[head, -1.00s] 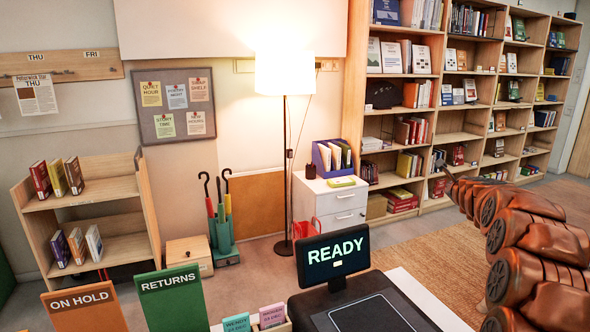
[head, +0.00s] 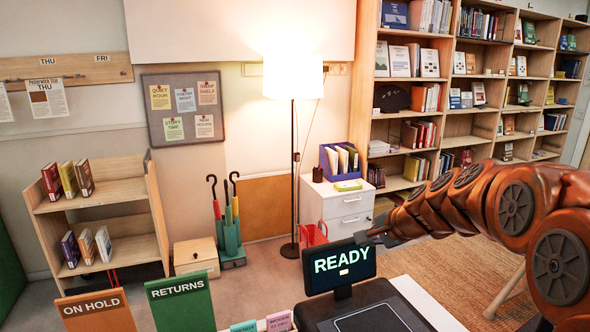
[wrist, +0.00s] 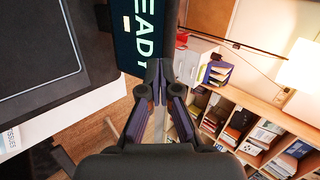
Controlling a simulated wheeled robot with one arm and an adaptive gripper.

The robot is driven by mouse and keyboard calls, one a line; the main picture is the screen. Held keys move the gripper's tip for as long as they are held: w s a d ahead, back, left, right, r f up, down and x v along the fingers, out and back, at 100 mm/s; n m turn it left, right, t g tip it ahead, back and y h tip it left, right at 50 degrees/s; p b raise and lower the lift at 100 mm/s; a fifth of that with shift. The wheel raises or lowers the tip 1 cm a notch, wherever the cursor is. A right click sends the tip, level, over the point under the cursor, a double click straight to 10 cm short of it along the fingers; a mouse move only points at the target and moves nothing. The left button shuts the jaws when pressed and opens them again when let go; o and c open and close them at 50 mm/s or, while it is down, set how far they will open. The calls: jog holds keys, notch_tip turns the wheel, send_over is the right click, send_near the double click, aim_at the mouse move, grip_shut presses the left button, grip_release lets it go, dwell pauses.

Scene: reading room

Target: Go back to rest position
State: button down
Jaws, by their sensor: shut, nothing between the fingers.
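My gripper (wrist: 161,103) shows in the wrist view with its fingers together and nothing between them. In the head view my copper arm reaches in from the right, and its dark gripper end (head: 368,236) is by the right edge of the READY screen (head: 341,264). The gap between the gripper and the screen is hard to judge. The screen (wrist: 143,35) also shows close ahead of the fingers in the wrist view.
A desk (head: 425,303) carries the dark checkout pad (head: 375,320). ON HOLD (head: 95,312) and RETURNS (head: 180,305) signs stand at left. Behind are a book cart (head: 110,192), a floor lamp (head: 294,165), a white drawer cabinet (head: 340,205) and tall bookshelves (head: 455,112). Rug floor lies right.

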jog(key=s+a+f+n+g, duration=0.2)
jog(key=s, duration=0.5)
jog(key=s+a+f+n+g+p, duration=0.1)
jog(key=s+n, duration=0.2)
jog(key=s, duration=0.3)
jog(key=s+a+f+n+g, duration=0.2)
jog(key=s, duration=0.5)
jog(key=s+d+f+n+g+h, duration=0.1)
jog(key=s+d+n+g+h, duration=0.1)
jog(key=s, duration=0.9)
jog(key=s+d+f+n+g+h+p, duration=0.1)
jog(key=s+d+f+n+g+h, duration=0.1)
jog(key=s, duration=0.9)
jog(key=shift+d+f+n+g+p, duration=0.15)
jog(key=shift+d+n+g+p, duration=0.15)
jog(key=shift+d+n+g, duration=0.55)
jog(key=shift+t, duration=0.35)
